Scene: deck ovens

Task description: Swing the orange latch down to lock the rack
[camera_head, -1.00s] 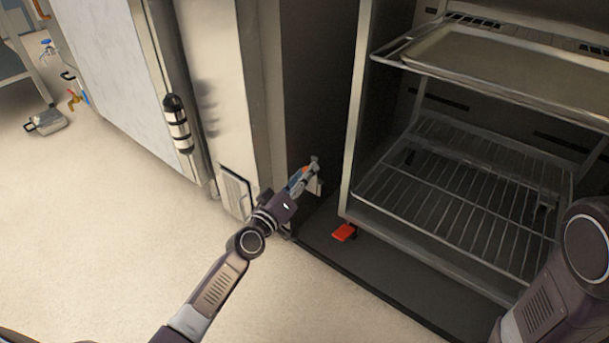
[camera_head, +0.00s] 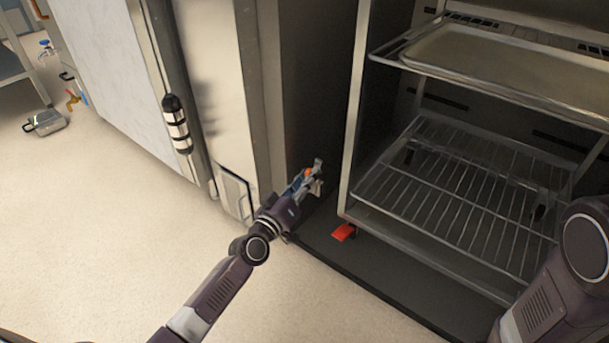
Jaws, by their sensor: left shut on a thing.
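The orange latch (camera_head: 308,173) shows as a small orange patch at my left gripper (camera_head: 312,178), low on the inner left wall of the oven bay. My left gripper is shut on the latch, and its fingers hide most of it. The rack (camera_head: 350,140) stands in the bay just right of the gripper, with wire shelves and an upper tray (camera_head: 500,62). My right arm shows at the lower right, but its gripper is out of the picture.
A red pedal-like piece (camera_head: 343,232) sits at the foot of the rack, on the dark floor plate (camera_head: 385,275). A steel door panel with a black-and-silver handle (camera_head: 176,124) stands to the left. A metal pan (camera_head: 46,122) lies on the open floor at far left.

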